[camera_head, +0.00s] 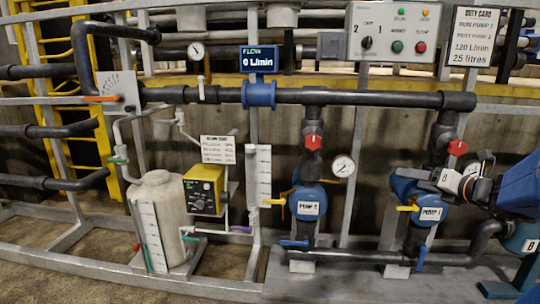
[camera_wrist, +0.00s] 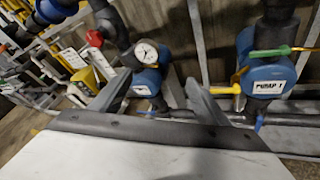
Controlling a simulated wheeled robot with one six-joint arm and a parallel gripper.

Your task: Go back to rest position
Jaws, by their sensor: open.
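My gripper (camera_wrist: 158,97) shows in the wrist view with its two grey fingers spread apart. No object is held between them. Beyond the fingers are a round pressure gauge (camera_wrist: 147,53) and a blue pump body (camera_wrist: 146,82). Pump 1 (camera_wrist: 268,72), with its white label, is to the right of the fingers. In the head view my white, black and blue arm end reaches in from the right, in front of the right side of pump 1 (camera_head: 430,214).
The left pump (camera_head: 308,209) has a red valve knob (camera_head: 313,142) above it. A dark pipe (camera_head: 350,98) runs across the rig. A white tank (camera_head: 160,220) and yellow dosing unit (camera_head: 204,190) stand left. The control panel (camera_head: 393,32) is above. Bare floor shows lower left.

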